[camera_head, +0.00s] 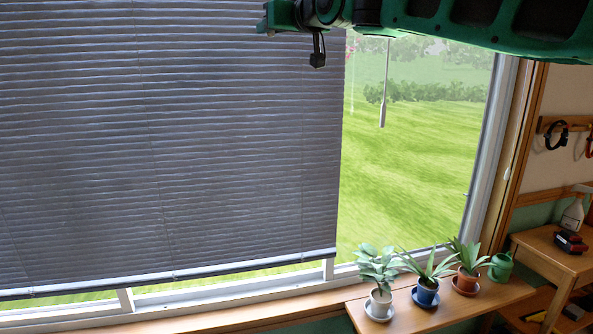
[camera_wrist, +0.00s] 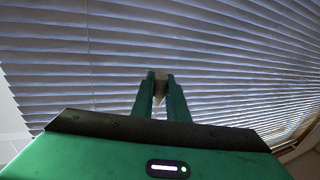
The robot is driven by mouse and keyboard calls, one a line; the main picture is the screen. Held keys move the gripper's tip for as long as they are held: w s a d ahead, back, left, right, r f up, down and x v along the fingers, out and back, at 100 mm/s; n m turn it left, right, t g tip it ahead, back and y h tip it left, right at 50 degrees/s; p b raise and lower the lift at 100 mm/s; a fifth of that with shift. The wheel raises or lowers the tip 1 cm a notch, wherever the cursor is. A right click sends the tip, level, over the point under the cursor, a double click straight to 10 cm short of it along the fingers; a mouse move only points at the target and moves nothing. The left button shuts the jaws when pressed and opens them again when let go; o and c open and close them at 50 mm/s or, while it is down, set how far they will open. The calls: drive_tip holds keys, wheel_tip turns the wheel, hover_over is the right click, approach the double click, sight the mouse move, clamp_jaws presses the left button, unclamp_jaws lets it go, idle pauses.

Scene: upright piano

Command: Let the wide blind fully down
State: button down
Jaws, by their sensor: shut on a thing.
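The wide blind (camera_head: 170,140) is a grey slatted blind covering the left and middle of the window. Its bottom rail (camera_head: 170,275) hangs slightly above the window's lower frame, with a strip of grass showing beneath. In the wrist view, the blind's slats (camera_wrist: 230,60) fill the background behind my gripper (camera_wrist: 160,80). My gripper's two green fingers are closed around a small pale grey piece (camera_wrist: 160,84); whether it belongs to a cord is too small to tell. In the head view, my gripper (camera_head: 268,18) is at the top edge, in front of the blind, with its fingertips barely visible.
A thin cord with a pale pull (camera_head: 383,114) hangs before the uncovered glass at right. Potted plants (camera_head: 427,290) and a green watering can (camera_head: 501,267) stand on a wooden shelf (camera_head: 455,312) below. A wooden side table (camera_head: 555,255) stands at far right.

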drive_tip(key=shift+r, duration=0.6)
drive_tip(key=shift+r, duration=0.1)
wheel_tip(320, 180, up, 9)
drive_tip(key=shift+f, duration=0.1)
drive_tip(key=shift+w, duration=0.1)
